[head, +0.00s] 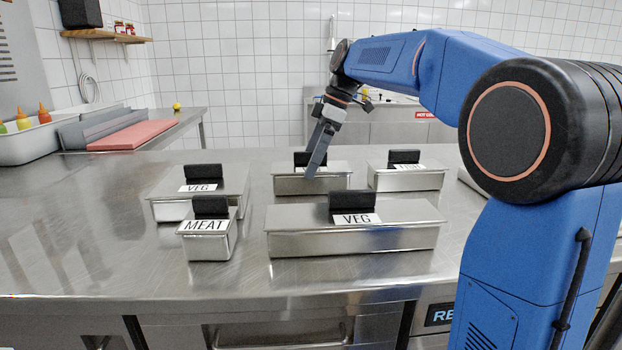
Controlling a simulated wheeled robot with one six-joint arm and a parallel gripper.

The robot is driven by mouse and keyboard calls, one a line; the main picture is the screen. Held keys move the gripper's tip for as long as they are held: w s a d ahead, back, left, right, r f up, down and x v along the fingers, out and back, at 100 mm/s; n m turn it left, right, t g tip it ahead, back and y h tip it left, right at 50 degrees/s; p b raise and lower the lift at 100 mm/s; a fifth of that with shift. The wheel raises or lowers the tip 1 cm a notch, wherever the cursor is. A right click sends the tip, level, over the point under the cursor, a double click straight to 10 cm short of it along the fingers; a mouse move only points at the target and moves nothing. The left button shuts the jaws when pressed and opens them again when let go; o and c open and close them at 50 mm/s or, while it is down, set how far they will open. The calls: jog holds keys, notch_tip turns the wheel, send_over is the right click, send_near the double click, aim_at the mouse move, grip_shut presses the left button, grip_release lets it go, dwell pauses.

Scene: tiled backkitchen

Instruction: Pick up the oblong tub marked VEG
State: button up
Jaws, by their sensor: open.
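The oblong tub marked VEG (352,240) is a long, low steel tub with a black block-shaped handle and a white label, at the front middle of the steel counter. Another tub marked VEG (180,210), wider and less long, stands behind it to the left. My gripper (316,165) is open and points down, behind the oblong tub and over or in front of a middle back tub (338,184). That tub's label is hidden by my gripper. I see no contact with any tub.
A small tub marked MEAT (208,246) stands just left of the oblong tub. Another tub (408,181), its label partly hidden, is at the back right. A red cutting board (130,136) and a bin with sauce bottles (30,146) are far left. The counter's left front is clear.

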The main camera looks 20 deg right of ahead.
jog(key=shift+a+f, duration=0.1)
jog(key=shift+f, duration=0.05)
jog(key=c, duration=1.8)
jog(key=shift+c, duration=1.3)
